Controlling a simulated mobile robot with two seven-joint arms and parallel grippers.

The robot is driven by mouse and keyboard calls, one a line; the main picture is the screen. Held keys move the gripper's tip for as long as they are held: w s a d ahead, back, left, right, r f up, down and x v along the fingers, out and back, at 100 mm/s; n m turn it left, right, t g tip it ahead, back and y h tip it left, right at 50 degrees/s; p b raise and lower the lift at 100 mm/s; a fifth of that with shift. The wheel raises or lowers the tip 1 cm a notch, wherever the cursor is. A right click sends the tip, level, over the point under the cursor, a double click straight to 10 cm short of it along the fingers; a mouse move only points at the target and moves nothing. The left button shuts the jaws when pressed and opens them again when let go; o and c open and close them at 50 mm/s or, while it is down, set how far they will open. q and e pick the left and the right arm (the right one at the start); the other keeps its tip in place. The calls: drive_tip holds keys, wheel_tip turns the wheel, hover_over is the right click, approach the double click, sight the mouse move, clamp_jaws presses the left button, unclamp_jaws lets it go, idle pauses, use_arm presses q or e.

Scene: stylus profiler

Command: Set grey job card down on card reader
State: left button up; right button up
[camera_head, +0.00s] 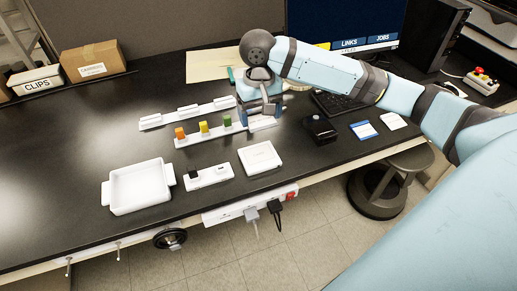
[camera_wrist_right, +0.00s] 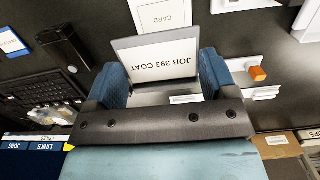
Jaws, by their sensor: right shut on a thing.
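The grey job card, printed JOB 393 COAT, shows in the right wrist view (camera_wrist_right: 158,60) between the two fingers of my right gripper (camera_wrist_right: 160,85). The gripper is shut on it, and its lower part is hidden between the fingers. In the head view my right gripper (camera_head: 262,112) is over the bench, beside the right end of the block rack. The card reader, a flat white box (camera_head: 259,158), lies nearer the bench front, below the gripper in the picture. It also shows in the wrist view (camera_wrist_right: 160,14), with the word CARD, apart from the held card. My left gripper is not in view.
A rack (camera_head: 208,134) with orange, yellow and green blocks stands left of the gripper. A white tray (camera_head: 138,188) and small white device (camera_head: 209,176) lie left of the reader. A black box (camera_head: 320,128) and blue-white card (camera_head: 363,130) lie to the right.

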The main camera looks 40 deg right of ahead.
hover_over(260, 156)
drive_tip(key=f, duration=0.7)
drive_tip(key=shift+w+f, duration=0.1)
drive_tip(key=shift+w, duration=0.1)
wheel_tip(260, 156, down, 6)
drive_tip(key=shift+f, duration=0.1)
drive_tip(key=o, duration=0.8)
drive_tip(key=r, duration=0.8)
drive_tip(key=w+r, duration=0.1)
drive_tip(key=r, duration=0.3)
drive_tip(key=shift+d, duration=0.1)
